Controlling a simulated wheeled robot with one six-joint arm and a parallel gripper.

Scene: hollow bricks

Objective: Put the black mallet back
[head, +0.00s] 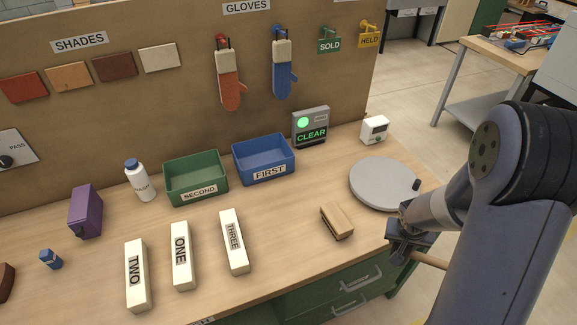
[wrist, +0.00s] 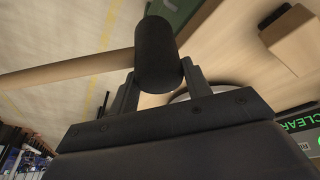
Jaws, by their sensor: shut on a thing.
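The mallet's black head (wrist: 157,55) is between the two fingers of my gripper (wrist: 158,85) in the wrist view. Its pale wooden handle (wrist: 70,72) runs off to the left there. In the head view my gripper (head: 399,242) is shut on the mallet at the right edge of the bench, in front of the round grey plate. The handle (head: 431,261) sticks out to the right, past the bench edge, and the head is mostly hidden by my gripper. I cannot tell which spot is the mallet's place.
A wooden block with a dark underside (head: 337,221) lies left of my gripper. The round grey plate (head: 380,184) has a dark knob. Blocks marked TWO (head: 137,285), ONE (head: 182,270) and THREE (head: 234,250) lie further left. Green (head: 195,177) and blue (head: 263,158) bins stand behind.

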